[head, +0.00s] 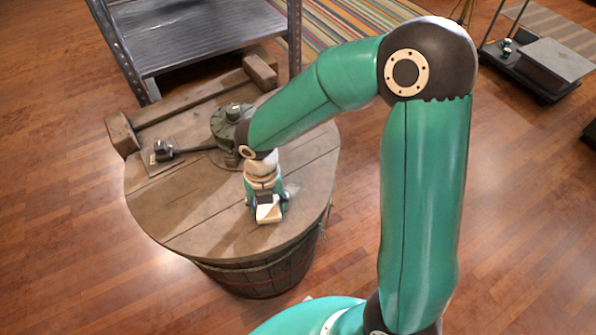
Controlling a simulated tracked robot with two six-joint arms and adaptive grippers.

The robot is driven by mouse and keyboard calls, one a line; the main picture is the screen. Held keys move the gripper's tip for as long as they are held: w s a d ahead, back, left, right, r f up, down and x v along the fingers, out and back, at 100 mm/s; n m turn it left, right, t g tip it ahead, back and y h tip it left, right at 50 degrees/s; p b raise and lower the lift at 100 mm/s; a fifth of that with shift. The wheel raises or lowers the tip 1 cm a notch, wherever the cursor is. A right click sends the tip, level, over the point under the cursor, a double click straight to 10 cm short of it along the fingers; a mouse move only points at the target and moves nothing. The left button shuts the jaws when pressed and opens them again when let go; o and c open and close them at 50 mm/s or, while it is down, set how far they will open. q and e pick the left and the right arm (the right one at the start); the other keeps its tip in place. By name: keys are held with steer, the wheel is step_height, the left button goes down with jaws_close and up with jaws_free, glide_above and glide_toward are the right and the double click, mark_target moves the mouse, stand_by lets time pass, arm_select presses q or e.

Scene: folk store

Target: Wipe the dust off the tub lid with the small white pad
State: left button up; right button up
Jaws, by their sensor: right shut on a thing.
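The tub lid (180,205) is a round, brown plank lid on top of a wooden tub (262,278). My right gripper (267,203) points down at the front right part of the lid. It is shut on the small white pad (269,214), which shows as a pale block at the fingertips. The pad is at or just above the lid; I cannot tell if it touches. Dust cannot be told clearly from the wood's own colour. My right arm hides part of the lid's far right side. My left gripper is not in view.
A dark green round fitting (232,121) and a dark-handled tool (165,151) sit on the lid's back half. A wooden beam (190,103) runs along the back. A metal shelf (200,35) stands behind. The lid's front left is clear.

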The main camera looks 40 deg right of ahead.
step_height(320, 180, up, 2)
steer(key=shift+w+r+p, duration=0.15)
steer(key=shift+r+p, duration=0.1)
steer(key=shift+p, duration=0.1)
step_height(320, 180, up, 4)
steer(key=p, duration=0.4)
steer(key=shift+r, duration=0.2)
steer(key=shift+d+r+p, duration=0.1)
steer(key=shift+r+p, duration=0.3)
steer(key=shift+p, duration=0.25)
